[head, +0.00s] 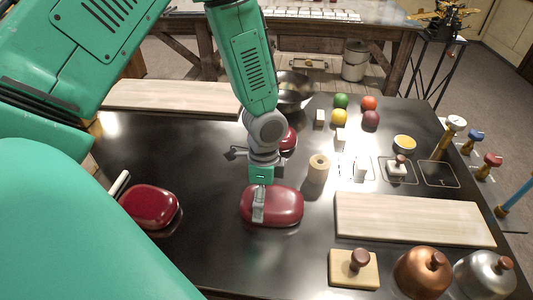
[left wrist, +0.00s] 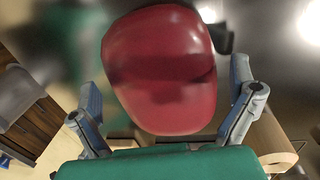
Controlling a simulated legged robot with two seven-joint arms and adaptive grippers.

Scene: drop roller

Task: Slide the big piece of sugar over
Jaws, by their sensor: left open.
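Three small pale blocks that look like sugar pieces stand on the dark table right of centre: a back one (head: 320,118), a middle one (head: 340,138) and a front one (head: 360,169). I cannot tell which is the big piece. My left gripper (head: 258,208) is left of them, pointing down at a red rounded lidded thing (head: 285,206). In the left wrist view this red thing (left wrist: 160,70) lies in front of and between my open fingers. I cannot tell whether they touch it. My right gripper is not in view.
A wooden roller (head: 318,170) stands between my left gripper and the blocks. Coloured balls (head: 340,117) are behind them, a pale board (head: 410,219) in front. A stamp (head: 397,168) and yellow bowl (head: 405,143) stand to the right. Another red thing (head: 150,206) is left.

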